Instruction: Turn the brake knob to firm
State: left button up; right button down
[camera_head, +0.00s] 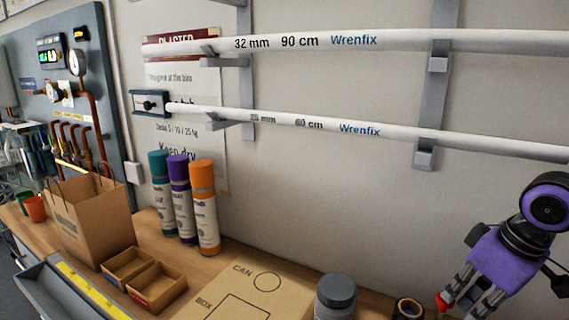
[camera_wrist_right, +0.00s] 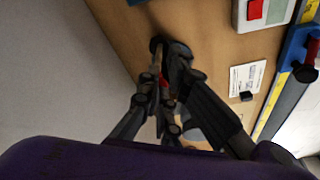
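My right gripper (camera_head: 464,304) hangs at the lower right in the head view, its fingers pointing down over the bench. A small red part shows by its left fingertip. In the right wrist view my right gripper (camera_wrist_right: 168,70) has its dark fingers close together, with a bit of red between them. Whether they grip it or only stand around it I cannot tell. I cannot make out a brake knob with certainty, nor its setting. A red and black piece (camera_wrist_right: 306,70) sits on a blue and yellow edge at the right of the wrist view. My left gripper is out of view.
A grey-lidded jar (camera_head: 335,297) and a dark roll (camera_head: 408,308) stand left of my right gripper. Two white pipes (camera_head: 300,125) run along the wall above. Several spray cans (camera_head: 204,210), small cardboard trays (camera_head: 157,287) and a paper bag (camera_head: 92,220) stand further left.

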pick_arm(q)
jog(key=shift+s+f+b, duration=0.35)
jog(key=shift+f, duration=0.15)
pick_arm(e)
jog(key=shift+w+d+f, duration=0.2)
jog(key=shift+w+d, duration=0.05)
jog(key=shift+d, duration=0.3)
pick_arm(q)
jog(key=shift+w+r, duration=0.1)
pick_arm(e)
jog(key=shift+d+r, duration=0.1)
